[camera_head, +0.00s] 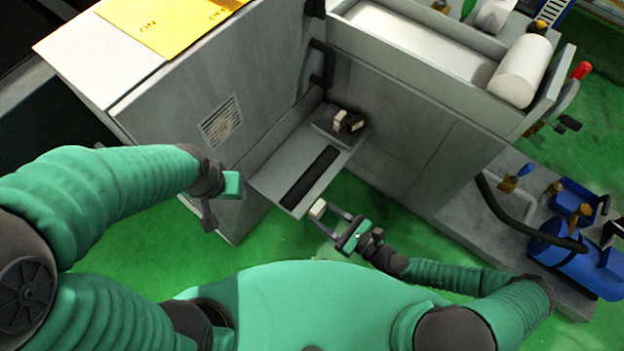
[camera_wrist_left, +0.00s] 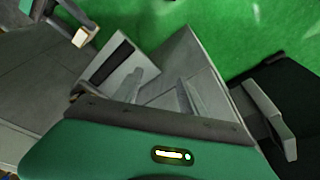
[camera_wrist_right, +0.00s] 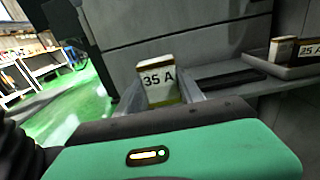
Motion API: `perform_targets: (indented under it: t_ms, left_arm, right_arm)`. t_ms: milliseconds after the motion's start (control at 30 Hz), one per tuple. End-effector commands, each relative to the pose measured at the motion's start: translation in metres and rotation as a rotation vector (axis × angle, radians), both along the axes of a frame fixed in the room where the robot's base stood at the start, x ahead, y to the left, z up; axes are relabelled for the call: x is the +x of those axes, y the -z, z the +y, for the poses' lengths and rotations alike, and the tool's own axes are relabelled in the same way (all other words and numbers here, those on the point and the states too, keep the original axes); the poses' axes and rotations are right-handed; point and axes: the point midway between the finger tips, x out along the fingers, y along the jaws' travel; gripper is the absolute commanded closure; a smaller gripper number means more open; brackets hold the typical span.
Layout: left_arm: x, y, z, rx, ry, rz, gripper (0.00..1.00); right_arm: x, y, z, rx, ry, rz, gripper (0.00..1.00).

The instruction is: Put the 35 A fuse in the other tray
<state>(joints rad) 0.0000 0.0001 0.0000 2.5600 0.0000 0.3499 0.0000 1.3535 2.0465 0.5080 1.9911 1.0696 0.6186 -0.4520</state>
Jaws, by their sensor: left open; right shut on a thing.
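My right gripper (camera_head: 328,215) is shut on a pale fuse (camera_head: 317,209), held just beyond the front edge of the grey shelf. In the right wrist view this fuse (camera_wrist_right: 158,80) reads "35 A" and stands upright between the fingers; it also shows in the left wrist view (camera_wrist_left: 80,37). My left gripper (camera_wrist_left: 160,85) is open and empty, left of the shelf.
A yellow panel (camera_head: 170,25) lies on top. A blue motor (camera_head: 570,262) and pipes stand at the right. The green floor (camera_head: 375,200) before the shelf is clear.

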Motion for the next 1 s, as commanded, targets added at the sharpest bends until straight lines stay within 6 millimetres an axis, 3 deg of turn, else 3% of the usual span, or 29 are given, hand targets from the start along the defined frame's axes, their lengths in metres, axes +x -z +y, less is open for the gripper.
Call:
perform_targets:
  t_ms: [300,500,600,767,967,1000]
  left_arm:
    - [0.000,0.037,0.000,0.000,0.000,0.000,0.51]
    - [0.000,0.052,0.000,0.000,0.000,0.000,0.51]
    - [0.000,0.057,0.000,0.000,0.000,0.000,0.51]
    - [0.000,0.076,0.000,0.000,0.000,0.000,0.51]
    - [0.000,0.073,0.000,0.000,0.000,0.000,0.51]
    - [0.000,0.073,0.000,0.000,0.000,0.000,0.51]
  right_arm:
    - [0.096,0.015,0.018,-0.002,-0.006,-0.005,1.00]
    - [0.141,0.016,0.024,-0.002,-0.005,-0.002,1.00]
    - [0.147,0.021,0.025,0.000,-0.003,0.000,1.00]
    - [0.147,0.049,0.025,0.000,-0.004,0.000,1.00]
    - [0.147,0.049,0.025,-0.002,-0.003,0.001,1.00]
    - [0.147,0.049,0.024,-0.003,-0.003,0.002,0.51]
